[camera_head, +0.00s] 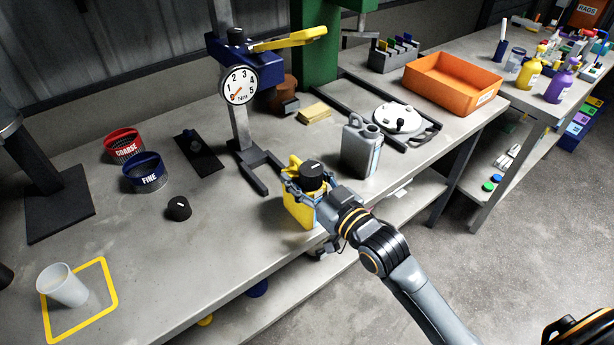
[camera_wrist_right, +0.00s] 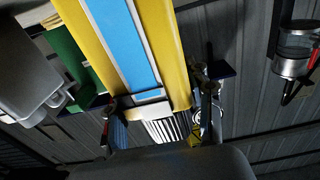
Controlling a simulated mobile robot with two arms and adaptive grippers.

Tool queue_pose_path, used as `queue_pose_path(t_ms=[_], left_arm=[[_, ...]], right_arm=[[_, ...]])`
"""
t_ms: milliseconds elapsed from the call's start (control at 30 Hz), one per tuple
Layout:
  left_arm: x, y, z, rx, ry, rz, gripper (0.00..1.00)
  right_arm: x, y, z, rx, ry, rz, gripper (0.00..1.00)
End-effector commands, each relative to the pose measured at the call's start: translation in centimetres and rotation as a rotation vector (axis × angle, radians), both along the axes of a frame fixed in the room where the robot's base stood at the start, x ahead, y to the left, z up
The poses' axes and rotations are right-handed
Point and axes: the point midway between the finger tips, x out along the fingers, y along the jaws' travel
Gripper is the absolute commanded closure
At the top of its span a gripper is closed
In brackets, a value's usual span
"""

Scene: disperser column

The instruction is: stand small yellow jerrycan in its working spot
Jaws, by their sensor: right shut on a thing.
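The small yellow jerrycan (camera_head: 298,212) has a black cap and is at the front edge of the grey bench, in front of the gauge stand's forked foot. It looks roughly upright; I cannot tell whether it touches the bench. My right gripper (camera_head: 313,188) is shut on its upper part near the cap and hides part of it. In the right wrist view the yellow jerrycan (camera_wrist_right: 168,35) shows its blue label, with its ribbed cap between the fingers of my right gripper (camera_wrist_right: 158,108). My left gripper is not in view.
A grey jerrycan (camera_head: 361,150) stands close on the right. The gauge stand (camera_head: 240,85) rises behind. A loose black cap (camera_head: 178,208) and a blue FINE sieve (camera_head: 146,174) lie left. A white cup (camera_head: 63,287) stands in a yellow outline (camera_head: 117,298). An orange bin (camera_head: 450,82) is farther right.

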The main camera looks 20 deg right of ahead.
Motion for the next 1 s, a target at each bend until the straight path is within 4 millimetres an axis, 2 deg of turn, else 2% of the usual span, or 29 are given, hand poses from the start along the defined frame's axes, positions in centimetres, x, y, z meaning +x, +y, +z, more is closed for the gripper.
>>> queue_pose_path(t_ms=[300,500,1000], left_arm=[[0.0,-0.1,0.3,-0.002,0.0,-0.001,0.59],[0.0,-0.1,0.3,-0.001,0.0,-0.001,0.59],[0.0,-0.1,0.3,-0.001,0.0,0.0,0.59]], right_arm=[[2.9,1.1,0.3,0.002,-0.006,0.0,1.0],[4.0,1.5,0.2,0.003,-0.004,0.001,1.0],[4.4,1.7,0.2,0.002,-0.005,0.001,1.0]])
